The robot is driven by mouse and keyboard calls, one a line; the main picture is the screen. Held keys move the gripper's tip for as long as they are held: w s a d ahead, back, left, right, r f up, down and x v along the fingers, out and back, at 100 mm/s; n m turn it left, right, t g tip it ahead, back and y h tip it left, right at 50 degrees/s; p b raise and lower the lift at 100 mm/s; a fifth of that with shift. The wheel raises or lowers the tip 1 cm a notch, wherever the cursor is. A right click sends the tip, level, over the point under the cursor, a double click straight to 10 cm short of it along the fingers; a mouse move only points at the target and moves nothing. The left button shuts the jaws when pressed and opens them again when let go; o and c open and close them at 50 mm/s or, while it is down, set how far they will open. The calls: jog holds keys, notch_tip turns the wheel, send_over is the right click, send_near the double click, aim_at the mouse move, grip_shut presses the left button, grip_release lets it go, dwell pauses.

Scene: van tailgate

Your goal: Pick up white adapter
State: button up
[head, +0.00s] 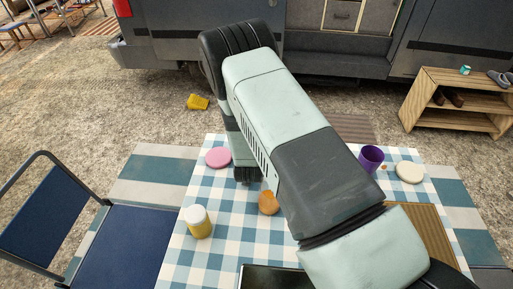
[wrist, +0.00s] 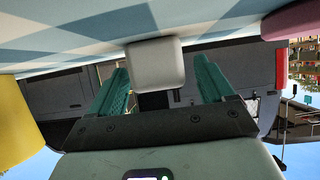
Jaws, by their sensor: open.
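The white adapter (wrist: 155,64) is a pale rounded block against the checked tablecloth in the wrist view. It shows between the two green fingers of my gripper (wrist: 161,74), just beyond their tips. The fingers are apart and nothing is held; I cannot tell whether either one touches the adapter. In the head view the adapter is not visible, and my arm covers part of the table there.
The checked table (head: 211,254) holds a yellow jar with a white lid (head: 199,223), a pink disc (head: 218,157), an orange item (head: 268,203), a purple cup (head: 371,158) and a cream disc (head: 409,172). A blue chair (head: 125,240) stands left. The jar and disc flank my gripper.

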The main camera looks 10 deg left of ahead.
jog(key=shift+c, duration=0.3)
jog(key=c, duration=1)
jog(key=shift+w, duration=0.1)
